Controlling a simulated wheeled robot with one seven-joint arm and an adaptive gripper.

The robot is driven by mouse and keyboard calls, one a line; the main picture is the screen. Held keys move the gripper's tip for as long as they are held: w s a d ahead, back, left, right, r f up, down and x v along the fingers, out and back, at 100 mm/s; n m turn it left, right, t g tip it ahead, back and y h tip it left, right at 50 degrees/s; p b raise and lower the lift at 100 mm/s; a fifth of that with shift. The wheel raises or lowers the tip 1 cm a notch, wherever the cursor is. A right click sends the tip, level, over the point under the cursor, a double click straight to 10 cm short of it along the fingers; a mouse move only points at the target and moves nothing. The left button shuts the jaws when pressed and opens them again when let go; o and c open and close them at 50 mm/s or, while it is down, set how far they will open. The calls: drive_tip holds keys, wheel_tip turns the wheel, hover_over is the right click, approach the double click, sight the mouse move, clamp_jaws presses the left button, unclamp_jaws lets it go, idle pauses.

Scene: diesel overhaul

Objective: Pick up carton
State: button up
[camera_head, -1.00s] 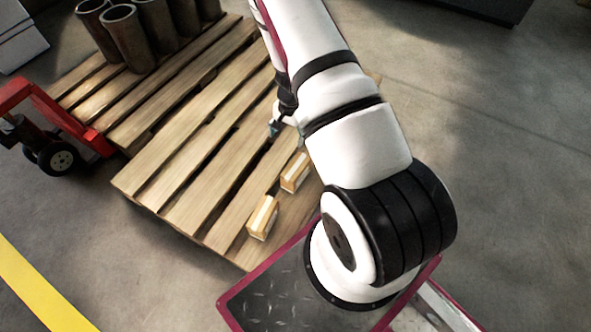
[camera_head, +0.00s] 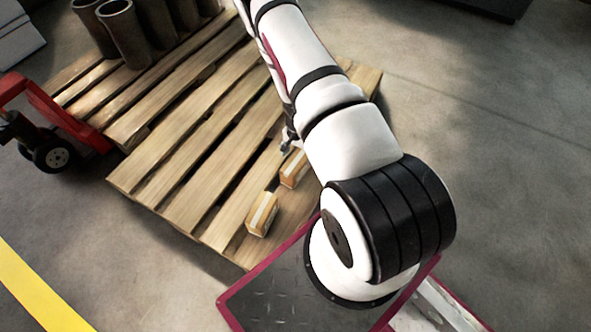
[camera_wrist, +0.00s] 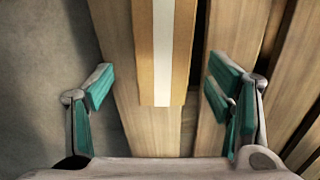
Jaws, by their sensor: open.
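Two small tan cartons with a pale stripe lie on the wooden pallet (camera_head: 190,165). The nearer carton (camera_head: 262,214) is near the pallet's front edge, and the farther carton (camera_head: 294,168) lies just behind it, partly hidden by my arm. My gripper (camera_head: 288,146) is mostly hidden behind my arm, beside the farther carton. In the wrist view my gripper (camera_wrist: 163,90) is open, with its green-padded fingers spread to either side of a carton (camera_wrist: 163,50). The carton's near end lies between the fingers, with a gap on each side; neither finger touches it.
Several dark cylinders (camera_head: 125,35) stand at the pallet's far left. A red pallet jack (camera_head: 50,115) with a black wheel is at the left. Gaps run between the pallet boards. The concrete floor at the right is clear.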

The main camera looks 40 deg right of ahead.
sight(296, 162)
drive_tip(key=f, duration=0.1)
drive_tip(key=f+b, duration=0.1)
drive_tip(key=f, duration=0.2)
drive_tip(key=shift+a+f+b, duration=0.25)
drive_tip(key=shift+a+b, duration=0.1)
drive_tip(key=c, duration=1.4)
drive_tip(key=shift+r, duration=0.15)
drive_tip(key=shift+c, duration=0.2)
